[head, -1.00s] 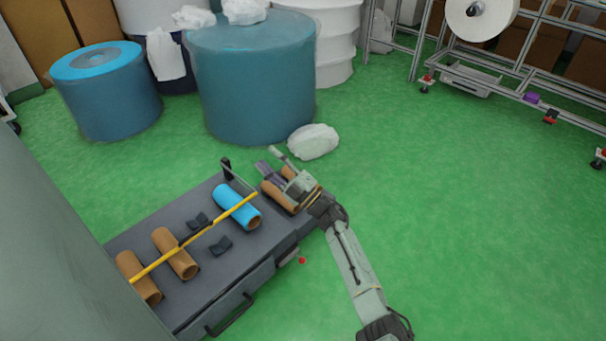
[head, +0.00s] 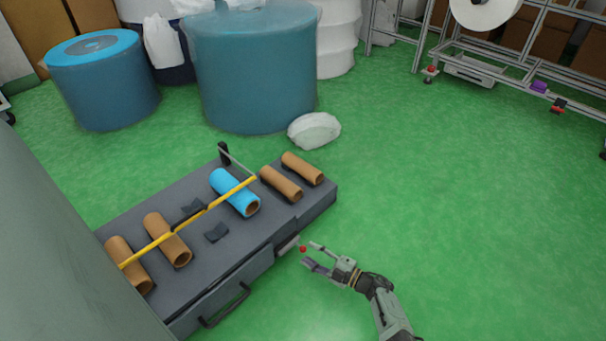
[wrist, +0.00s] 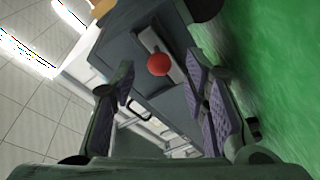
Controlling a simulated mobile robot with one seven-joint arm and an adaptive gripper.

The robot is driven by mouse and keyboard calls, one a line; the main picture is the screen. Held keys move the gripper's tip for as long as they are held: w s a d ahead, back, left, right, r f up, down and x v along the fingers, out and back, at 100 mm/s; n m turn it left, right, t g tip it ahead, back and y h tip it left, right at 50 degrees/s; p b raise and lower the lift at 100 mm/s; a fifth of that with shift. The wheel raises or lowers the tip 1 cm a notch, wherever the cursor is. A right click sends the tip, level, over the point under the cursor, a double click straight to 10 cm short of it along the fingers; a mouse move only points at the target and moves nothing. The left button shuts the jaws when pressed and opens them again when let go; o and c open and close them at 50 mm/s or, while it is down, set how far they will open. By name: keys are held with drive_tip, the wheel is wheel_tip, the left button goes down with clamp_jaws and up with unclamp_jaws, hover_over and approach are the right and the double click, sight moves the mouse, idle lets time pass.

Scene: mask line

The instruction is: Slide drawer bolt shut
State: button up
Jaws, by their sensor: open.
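The drawer bolt shows as a red ball knob (head: 303,249) on a pale bracket (head: 288,245) at the right end of the grey cabinet's front. My gripper (head: 308,256) is open, with its fingertips close around the knob in the head view. In the wrist view the red knob (wrist: 159,64) lies ahead, between the two open fingers (wrist: 165,85) in the picture. I cannot tell whether a finger touches it. The grey drawer (head: 222,297) has a dark handle (head: 226,306) to the left of the bolt. How far the bolt is slid is too small to tell.
On the cabinet top (head: 140,215) lie several brown tubes (head: 282,183), a blue roll (head: 235,191) and a yellow bar (head: 190,222). A white bag (head: 314,130) lies on the floor behind. Green floor (head: 440,200) to the right is clear.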

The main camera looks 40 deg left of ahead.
sight(303, 249)
drive_tip(key=shift+s+a, duration=0.2)
drive_tip(key=shift+a, duration=1.7)
drive_tip(key=shift+c, duration=0.3)
clamp_jaws()
